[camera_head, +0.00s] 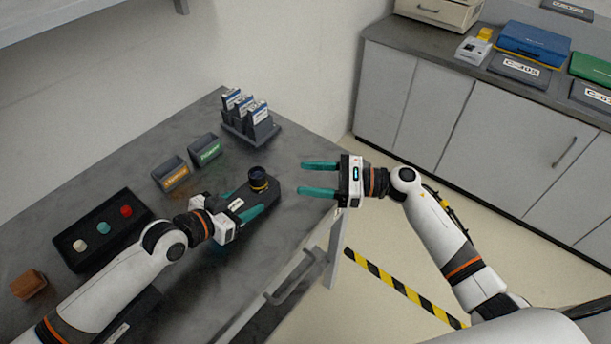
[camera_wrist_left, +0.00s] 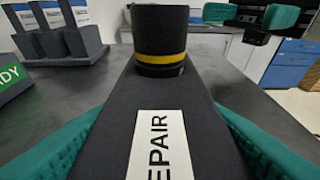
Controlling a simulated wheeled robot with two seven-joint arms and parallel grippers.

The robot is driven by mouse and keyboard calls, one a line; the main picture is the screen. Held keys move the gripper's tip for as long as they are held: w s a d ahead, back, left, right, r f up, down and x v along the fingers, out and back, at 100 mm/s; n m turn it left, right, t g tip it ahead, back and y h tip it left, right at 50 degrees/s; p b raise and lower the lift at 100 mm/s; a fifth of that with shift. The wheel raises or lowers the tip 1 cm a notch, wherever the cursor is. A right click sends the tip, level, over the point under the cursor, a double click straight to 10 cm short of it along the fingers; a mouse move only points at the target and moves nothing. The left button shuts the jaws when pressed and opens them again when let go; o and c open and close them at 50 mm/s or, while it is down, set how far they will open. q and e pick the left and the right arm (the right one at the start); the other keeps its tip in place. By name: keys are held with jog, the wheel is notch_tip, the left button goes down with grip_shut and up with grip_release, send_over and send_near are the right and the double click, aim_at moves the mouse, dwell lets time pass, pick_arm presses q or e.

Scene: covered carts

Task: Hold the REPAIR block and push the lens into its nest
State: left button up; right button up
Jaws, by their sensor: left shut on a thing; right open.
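The dark REPAIR block (camera_head: 238,190) lies on the grey counter, its white label up; it fills the middle of the left wrist view (camera_wrist_left: 160,105). My left gripper (camera_head: 228,204) is shut on its sides, teal fingers along both flanks. The black lens (camera_head: 259,176), with a yellow band, stands upright at the block's far end; it also shows in the left wrist view (camera_wrist_left: 160,30). The nest is hidden under it, and I cannot tell how deep it sits. My right gripper (camera_head: 303,179) is open and empty, to the right of the lens and apart from it.
Two small labelled bins (camera_head: 204,150) and a rack of cards (camera_head: 248,125) stand behind the block. A dark tray (camera_head: 75,252) with white, green and red pieces and a brown block (camera_head: 28,284) are at left. The counter's right edge is near my right gripper.

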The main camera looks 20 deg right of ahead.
pick_arm(q)
jog(key=o, duration=1.1)
